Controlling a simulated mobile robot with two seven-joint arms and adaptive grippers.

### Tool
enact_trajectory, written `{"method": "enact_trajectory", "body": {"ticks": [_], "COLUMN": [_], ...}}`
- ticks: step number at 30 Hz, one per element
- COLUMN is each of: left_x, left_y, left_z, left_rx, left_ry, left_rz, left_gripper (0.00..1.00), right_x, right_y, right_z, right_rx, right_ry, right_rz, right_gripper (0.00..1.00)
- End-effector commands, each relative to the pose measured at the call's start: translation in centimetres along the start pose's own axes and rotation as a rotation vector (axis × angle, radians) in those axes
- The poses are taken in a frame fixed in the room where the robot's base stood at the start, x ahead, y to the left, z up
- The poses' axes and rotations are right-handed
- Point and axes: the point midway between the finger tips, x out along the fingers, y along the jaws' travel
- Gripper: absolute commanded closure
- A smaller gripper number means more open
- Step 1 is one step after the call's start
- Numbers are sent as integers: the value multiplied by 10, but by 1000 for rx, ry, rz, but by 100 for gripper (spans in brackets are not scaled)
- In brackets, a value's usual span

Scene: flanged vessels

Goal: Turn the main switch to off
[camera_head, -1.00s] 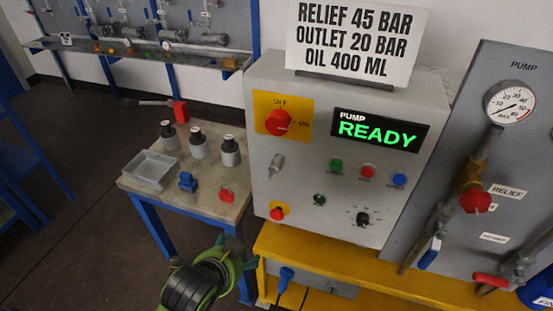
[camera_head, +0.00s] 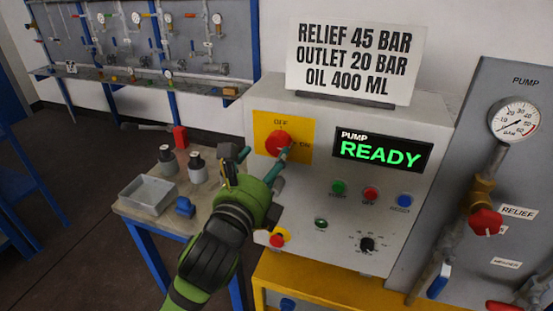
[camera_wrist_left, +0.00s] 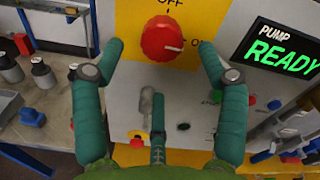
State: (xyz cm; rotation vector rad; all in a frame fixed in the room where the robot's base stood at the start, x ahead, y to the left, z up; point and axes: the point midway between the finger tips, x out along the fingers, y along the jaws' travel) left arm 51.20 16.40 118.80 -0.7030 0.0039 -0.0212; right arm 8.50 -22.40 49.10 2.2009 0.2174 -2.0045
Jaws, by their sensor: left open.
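The main switch is a red rotary knob (camera_head: 278,143) on a yellow plate (camera_head: 262,122) marked OFF above and ON to the right. Its white mark points right toward ON in the left wrist view (camera_wrist_left: 163,40). My left gripper (camera_head: 265,158) is open just in front of the panel, at the lower left of the knob. In the left wrist view its teal fingers (camera_wrist_left: 160,62) are spread on either side below the knob, which lies ahead between them. I cannot tell whether a finger touches the plate. My right gripper is not in view.
The grey control box (camera_head: 325,210) has a display reading PUMP READY (camera_head: 381,150), several buttons and a small selector knob (camera_head: 367,244). A side table (camera_head: 135,208) at the left holds a tray (camera_head: 147,195) and dark-capped bottles. A pressure gauge (camera_head: 514,120) is on the right panel.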

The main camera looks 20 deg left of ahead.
Motion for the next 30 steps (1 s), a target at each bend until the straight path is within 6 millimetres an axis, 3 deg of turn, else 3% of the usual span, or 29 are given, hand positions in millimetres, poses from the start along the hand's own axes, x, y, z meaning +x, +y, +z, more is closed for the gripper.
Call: {"method": "enact_trajectory", "body": {"ticks": [1, 11, 13, 19, 30], "left_x": [3, 10, 26, 50, 58], "left_y": [4, 1, -4, -3, -3], "left_z": [-5, -6, -1, -2, -2], "left_rx": [-2, 4, 3, 4, 4], "left_ry": [-6, 6, 12, 13, 11], "left_rz": [-4, -13, -6, -6, -8], "left_gripper": [26, 26, 26, 26, 26], "right_x": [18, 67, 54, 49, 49], "right_y": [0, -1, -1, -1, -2], "right_z": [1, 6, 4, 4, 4], "right_rx": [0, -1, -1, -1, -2], "right_ry": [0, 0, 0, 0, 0], "right_rz": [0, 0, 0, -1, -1], "right_gripper": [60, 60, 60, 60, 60]}}
